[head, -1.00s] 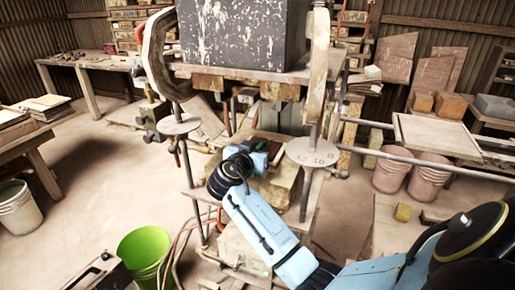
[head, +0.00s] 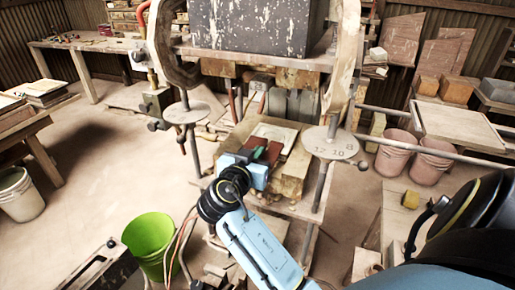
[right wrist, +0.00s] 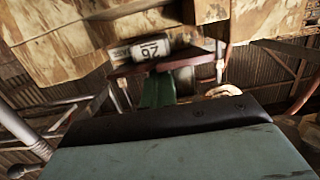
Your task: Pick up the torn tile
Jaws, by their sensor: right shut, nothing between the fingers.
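A thin pale tile (head: 283,133) lies on the wooden bed of the press, under the raised dark block, in the head view. I cannot make out a tear in it, and its near part is hidden by my gripper. My right gripper (head: 267,150), with red and green fingers, is shut and empty at the near side of the tile. I cannot tell whether it touches the tile. In the right wrist view its green and red fingers (right wrist: 157,88) show beyond the dark edge of the wrist. My left gripper is not in view.
The press's heavy speckled block (head: 250,25) hangs over the bed. Posts with round numbered discs (head: 329,143) stand on both sides. A green bucket (head: 150,240) stands at the lower left, and pink buckets (head: 394,155) stand at the right. The floor at left is mostly clear.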

